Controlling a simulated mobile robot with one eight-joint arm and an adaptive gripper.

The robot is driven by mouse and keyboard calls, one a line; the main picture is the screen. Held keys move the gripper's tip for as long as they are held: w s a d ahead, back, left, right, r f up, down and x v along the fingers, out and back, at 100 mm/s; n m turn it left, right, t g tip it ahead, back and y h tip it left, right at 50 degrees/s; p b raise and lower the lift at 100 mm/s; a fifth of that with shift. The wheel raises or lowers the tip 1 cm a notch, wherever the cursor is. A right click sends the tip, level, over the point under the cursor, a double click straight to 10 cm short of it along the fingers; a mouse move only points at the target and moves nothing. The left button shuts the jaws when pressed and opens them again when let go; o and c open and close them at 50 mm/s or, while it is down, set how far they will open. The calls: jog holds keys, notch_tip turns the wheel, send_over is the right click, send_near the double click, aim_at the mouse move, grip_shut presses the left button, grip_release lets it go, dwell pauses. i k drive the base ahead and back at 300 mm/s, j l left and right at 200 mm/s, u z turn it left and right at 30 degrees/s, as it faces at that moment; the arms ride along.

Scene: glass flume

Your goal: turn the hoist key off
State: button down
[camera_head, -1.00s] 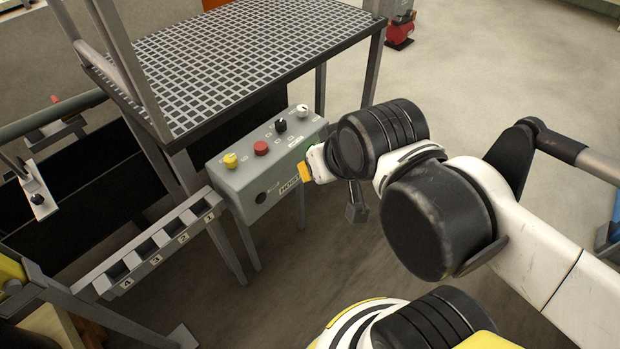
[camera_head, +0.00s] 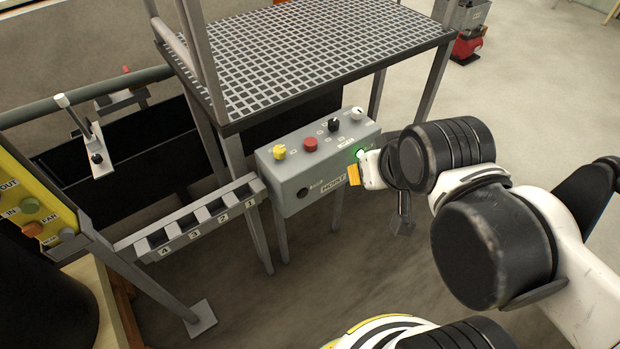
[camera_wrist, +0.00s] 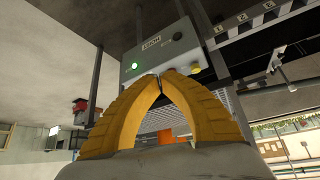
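The grey hoist box (camera_head: 279,190) stands below the grating table, with a label reading HOIST (camera_head: 333,185). On its top are a yellow knob (camera_head: 279,152), a red button (camera_head: 311,144), a black knob (camera_head: 333,125) and a white knob (camera_head: 356,114). Its front has a dark round fitting (camera_head: 303,193) and a lit green lamp (camera_head: 361,153). I cannot tell which control is the key. My gripper's yellow fingers (camera_head: 354,175) are by the box's front right. In the wrist view, the fingertips (camera_wrist: 160,76) meet with nothing between them; the box (camera_wrist: 150,58) appears inverted beyond, its lamp lit (camera_wrist: 135,66).
A grating table (camera_head: 320,50) rises behind the box. A numbered slotted rack (camera_head: 205,222) extends left from it. A yellow control panel (camera_head: 25,200) stands at far left, and a dark trough (camera_head: 130,150) lies behind the rack. Open floor is at right.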

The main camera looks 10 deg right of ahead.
aim_at(279, 150)
jog(key=i+j+u, duration=0.15)
jog(key=u, duration=0.2)
jog(key=i+j+u, duration=0.15)
jog(key=u, duration=0.2)
